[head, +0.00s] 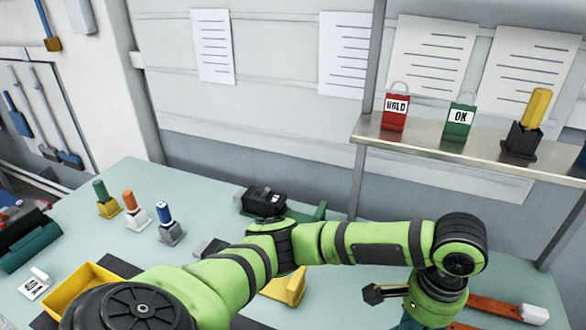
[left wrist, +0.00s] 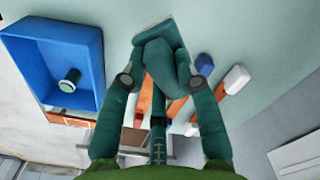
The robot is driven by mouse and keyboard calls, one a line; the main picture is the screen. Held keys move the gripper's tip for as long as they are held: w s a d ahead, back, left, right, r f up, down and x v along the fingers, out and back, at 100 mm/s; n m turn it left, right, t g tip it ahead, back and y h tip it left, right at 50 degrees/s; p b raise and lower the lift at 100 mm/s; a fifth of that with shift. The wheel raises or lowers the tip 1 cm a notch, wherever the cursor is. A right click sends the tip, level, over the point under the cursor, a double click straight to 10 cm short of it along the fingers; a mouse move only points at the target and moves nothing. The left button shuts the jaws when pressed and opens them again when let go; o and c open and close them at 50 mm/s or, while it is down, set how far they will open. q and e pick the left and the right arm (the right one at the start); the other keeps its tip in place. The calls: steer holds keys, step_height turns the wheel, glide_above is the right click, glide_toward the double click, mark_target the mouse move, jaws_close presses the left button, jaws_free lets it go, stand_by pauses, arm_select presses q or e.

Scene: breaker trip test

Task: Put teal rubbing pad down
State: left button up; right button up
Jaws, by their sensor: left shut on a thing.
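The teal rubbing pad (left wrist: 153,32) shows in the left wrist view, held at the fingertips of my left gripper (left wrist: 160,78). The gripper's teal fingers are closed on it and hide part of it. The pad is close in color to the fingers, so its outline is hard to separate. In the head view my left arm reaches across to the right and bends down, with the wrist near the bottom edge. The pad cannot be made out there. I cannot tell whether it touches the surface below. My right gripper is not in view.
Orange bars with blue and white ends (left wrist: 236,78) lie near the pad; a blue tray (left wrist: 97,62) is left. In the head view, a yellow tray (head: 68,287), small stands and a black device (head: 263,201) occupy the bench (head: 125,182). A shelf (head: 470,158) overhangs at right.

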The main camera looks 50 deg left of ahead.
arm_select(q)
steer(key=shift+s+r, duration=0.1)
steer(key=shift+s, duration=0.05)
steer(key=a+f, duration=0.2)
steer(key=a, duration=0.1)
steer(key=w+a+f+p, duration=0.1)
steer(key=a+f, duration=0.1)
steer(key=a, duration=0.2)
steer(key=w+a+f+p, duration=0.1)
steer(key=a+f, duration=0.1)
steer(key=a, duration=0.2)
steer(key=shift+a+f, duration=0.1)
steer(key=shift+f, duration=0.25)
step_height(320, 180, down, 4)
steer(key=shift+a+r+p, duration=0.15)
steer(key=shift+p, duration=0.5)
steer(key=shift+f, duration=0.3)
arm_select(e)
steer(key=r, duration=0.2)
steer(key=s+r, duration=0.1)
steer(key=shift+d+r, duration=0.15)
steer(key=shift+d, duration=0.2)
arm_select(q)
steer(key=shift+f, duration=0.1)
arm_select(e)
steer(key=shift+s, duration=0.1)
arm_select(q)
steer(key=o, duration=1.1)
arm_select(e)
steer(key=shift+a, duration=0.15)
